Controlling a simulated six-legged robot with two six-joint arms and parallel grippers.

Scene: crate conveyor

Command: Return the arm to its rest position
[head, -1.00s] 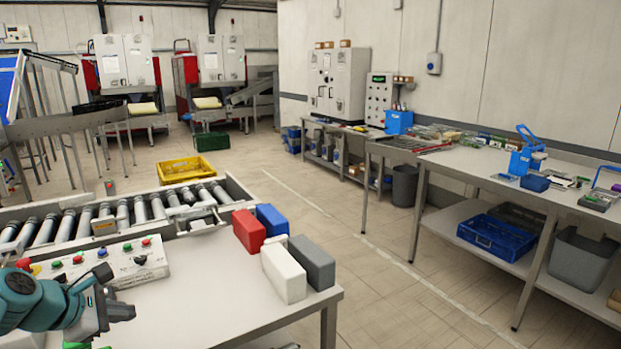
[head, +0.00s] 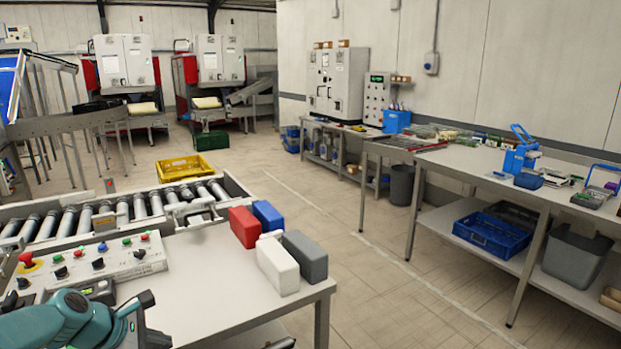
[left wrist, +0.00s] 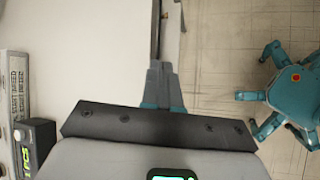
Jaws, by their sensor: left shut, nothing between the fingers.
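My left arm comes in at the lower left of the head view, over the near corner of the white table (head: 215,290). My left gripper (head: 150,335) is at the bottom edge there, partly cut off and seen at an angle. In the left wrist view my left gripper (left wrist: 157,68) shows its two grey fingers together with nothing between them. They point along the table's edge, apart from any object. My right gripper is in neither view.
A control panel (head: 120,262) with buttons stands by my left arm, in front of the roller conveyor (head: 130,208). Red (head: 245,227), blue (head: 268,217), white (head: 277,266) and grey (head: 306,256) blocks stand at the table's right end. The floor right of it is clear.

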